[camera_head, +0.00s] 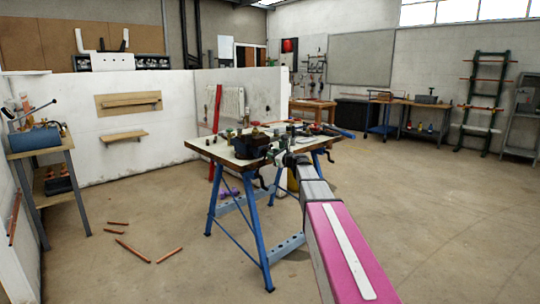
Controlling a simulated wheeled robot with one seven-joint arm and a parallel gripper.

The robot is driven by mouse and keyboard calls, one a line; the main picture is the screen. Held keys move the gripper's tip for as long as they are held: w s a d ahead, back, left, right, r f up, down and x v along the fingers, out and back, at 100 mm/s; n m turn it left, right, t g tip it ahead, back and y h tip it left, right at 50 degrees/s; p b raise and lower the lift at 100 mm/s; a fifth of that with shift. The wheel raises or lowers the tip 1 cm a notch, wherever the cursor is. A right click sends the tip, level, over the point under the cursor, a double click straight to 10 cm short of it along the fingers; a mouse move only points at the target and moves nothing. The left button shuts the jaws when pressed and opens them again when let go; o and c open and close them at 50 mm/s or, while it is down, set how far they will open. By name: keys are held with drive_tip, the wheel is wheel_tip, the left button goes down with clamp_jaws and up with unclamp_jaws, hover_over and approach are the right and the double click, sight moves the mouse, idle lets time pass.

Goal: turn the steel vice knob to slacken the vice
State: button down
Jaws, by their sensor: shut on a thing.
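A dark vice (250,147) stands on the front part of the blue-legged workbench (212,149), near the middle of the view. My arm reaches out from the lower right to the bench. My gripper (281,158) is at the right side of the vice, small and dark in the picture. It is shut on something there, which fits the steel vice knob. The knob itself is hidden or too small to make out, and its turn cannot be seen.
Small fittings and tools (292,129) lie on the bench top behind the vice. Copper pipes (133,249) lie on the floor at the left. A side table (38,150) stands at the far left. The floor at the right is clear.

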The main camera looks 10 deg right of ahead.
drive_tip(key=n, duration=0.4)
drive_tip(key=shift+w, duration=0.1)
drive_tip(key=n, duration=0.4)
drive_tip(key=shift+n, duration=0.3)
drive_tip(key=c, duration=1)
unclamp_jaws()
drive_tip(key=shift+a, duration=0.1)
drive_tip(key=shift+o, duration=0.2)
drive_tip(key=v, duration=0.7)
